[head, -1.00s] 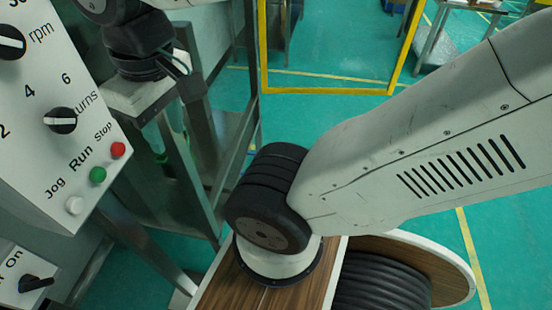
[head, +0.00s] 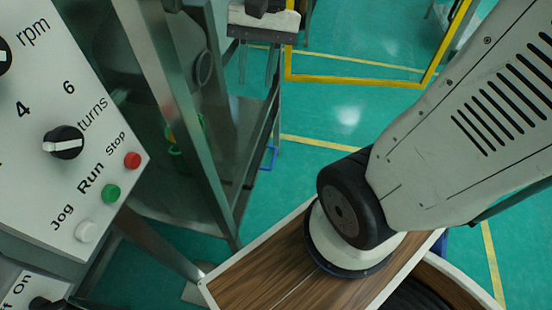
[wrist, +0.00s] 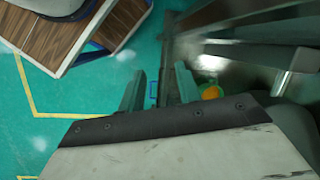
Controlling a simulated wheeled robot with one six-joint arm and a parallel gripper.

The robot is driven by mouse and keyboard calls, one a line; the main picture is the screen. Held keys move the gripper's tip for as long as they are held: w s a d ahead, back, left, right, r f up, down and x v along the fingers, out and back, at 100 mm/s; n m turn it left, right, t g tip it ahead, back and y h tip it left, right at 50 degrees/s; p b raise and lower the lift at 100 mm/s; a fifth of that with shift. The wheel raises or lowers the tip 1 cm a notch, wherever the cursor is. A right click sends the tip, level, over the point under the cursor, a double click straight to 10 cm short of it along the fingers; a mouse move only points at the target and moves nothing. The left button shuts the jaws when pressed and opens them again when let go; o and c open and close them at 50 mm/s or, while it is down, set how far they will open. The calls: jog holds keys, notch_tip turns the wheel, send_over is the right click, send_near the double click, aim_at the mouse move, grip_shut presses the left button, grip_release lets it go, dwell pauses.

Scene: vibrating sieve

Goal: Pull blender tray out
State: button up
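My gripper (wrist: 159,88) shows in the wrist view with its two fingers apart and nothing visibly held. A dark steel bar or post (wrist: 168,45) shows behind and between the fingers; I cannot tell the distance to it. I cannot pick out the blender tray for certain in either view.
A control panel (head: 75,180) with knobs and red, green and white buttons fills the left. An orange and green object (wrist: 210,92) sits by the steelwork. A yellow frame (head: 365,80) stands at the back. Green floor (head: 345,120) is open right of the steel frame.

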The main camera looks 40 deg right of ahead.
jog(key=w+d+f+m+y, duration=0.3)
jog(key=w+f+m, duration=0.3)
jog(key=w, duration=0.2)
jog(key=m+t+y, duration=0.6)
jog(key=m+t, duration=0.2)
jog(key=m, duration=1.5)
send_over(274, 158)
jog(key=d, duration=0.2)
notch_tip(274, 158, down, 35)
jog(key=s+d+f+m+t+h, duration=0.1)
jog(key=s+f+m+t+h, duration=0.3)
jog(key=f, duration=0.6)
jog(key=s+d+f+m+t+y, duration=0.1)
jog(key=s+f+m+t, duration=0.1)
jog(key=f+m, duration=0.6)
jog(key=shift+n, duration=0.6)
jog(key=x, duration=0.4)
jog(key=f+x, duration=0.1)
jog(key=x, duration=0.2)
jog(key=shift+w+f, duration=0.25)
jog(key=shift+w, duration=0.05)
grip_shut()
